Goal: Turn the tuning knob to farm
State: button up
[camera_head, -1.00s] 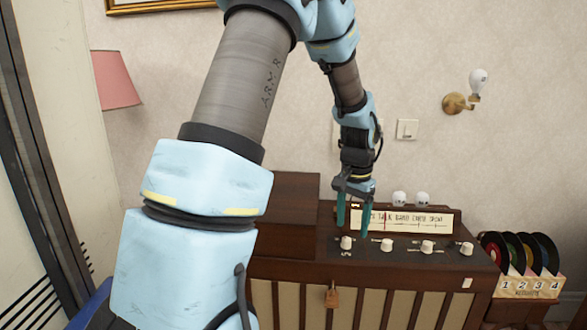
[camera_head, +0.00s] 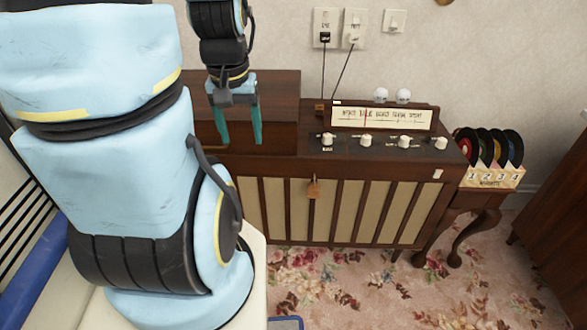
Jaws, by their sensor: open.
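The brown wooden radio cabinet (camera_head: 282,160) stands against the wall. Its pale dial (camera_head: 382,118) carries a row of small words, hard to read surely, and a red needle left of its middle. Several cream knobs sit in a row below the dial: a far-left knob (camera_head: 327,139), a second knob (camera_head: 366,140), a third knob (camera_head: 404,142) and a far-right knob (camera_head: 441,143). I cannot read which is the tuning knob. My gripper (camera_head: 240,138) is open and empty, fingers down, left of the knobs and apart from them, before the raised left box of the cabinet.
Two small white skull-like things (camera_head: 392,95) sit behind the dial. Cords hang from the wall plate (camera_head: 325,30). A rack of numbered records (camera_head: 491,176) stands at right. The space before the knobs is clear.

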aim_at(441, 142)
jog(key=i+l, duration=0.15)
jog(key=l, duration=0.3)
jog(key=i+l, duration=0.1)
jog(key=l, duration=0.3)
jog(key=i+l, duration=0.15)
jog(key=l, duration=0.3)
